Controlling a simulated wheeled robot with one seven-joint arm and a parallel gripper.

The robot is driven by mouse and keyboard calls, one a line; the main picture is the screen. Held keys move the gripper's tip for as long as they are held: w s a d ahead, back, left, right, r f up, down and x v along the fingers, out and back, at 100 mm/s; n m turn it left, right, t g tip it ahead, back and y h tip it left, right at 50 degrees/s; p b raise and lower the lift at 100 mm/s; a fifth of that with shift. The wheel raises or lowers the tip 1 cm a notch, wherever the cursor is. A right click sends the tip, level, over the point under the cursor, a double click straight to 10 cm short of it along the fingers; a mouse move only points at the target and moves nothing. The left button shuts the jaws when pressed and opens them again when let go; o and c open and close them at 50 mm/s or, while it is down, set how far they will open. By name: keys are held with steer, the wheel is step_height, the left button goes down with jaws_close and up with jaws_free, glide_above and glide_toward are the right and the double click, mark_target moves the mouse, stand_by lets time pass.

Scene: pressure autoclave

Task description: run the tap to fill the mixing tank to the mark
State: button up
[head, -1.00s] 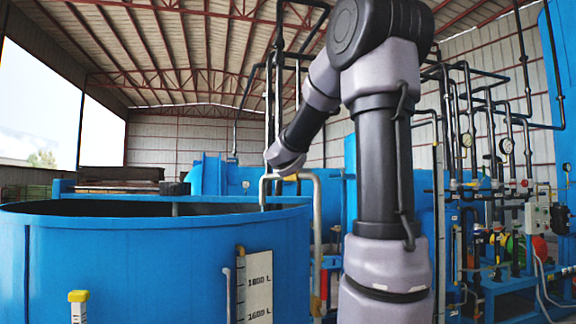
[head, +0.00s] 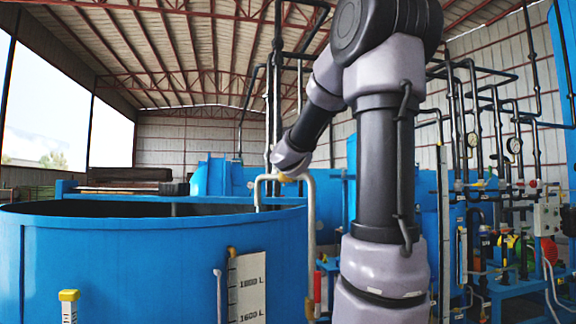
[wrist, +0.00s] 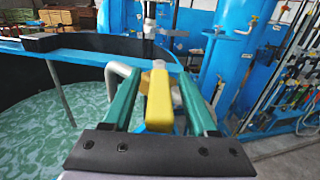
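The big blue mixing tank (head: 130,265) stands at left in the head view. Its white scale (head: 247,290) reads 1800 L above 1600 L; I cannot read the level against it. In the wrist view rippled green water (wrist: 40,125) lies inside the tank. The grey tap pipe (head: 310,215) bends over the tank rim; its bent spout (wrist: 117,70) shows in the wrist view. My gripper (wrist: 162,75) has its teal fingers apart, one on each side of the yellow tap handle (wrist: 159,100), with gaps visible. No water stream is visible. In the head view, the arm hides part of the handle area.
A yellow-topped post (head: 69,296) stands before the tank at lower left. Pipes with gauges (head: 514,146) and a control box (head: 547,218) fill the right side. A blue vessel (wrist: 235,45) stands beyond the tap in the wrist view.

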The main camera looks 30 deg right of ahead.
steer(key=v, duration=1.1)
steer(key=shift+w, duration=0.15)
stand_by(2.4)
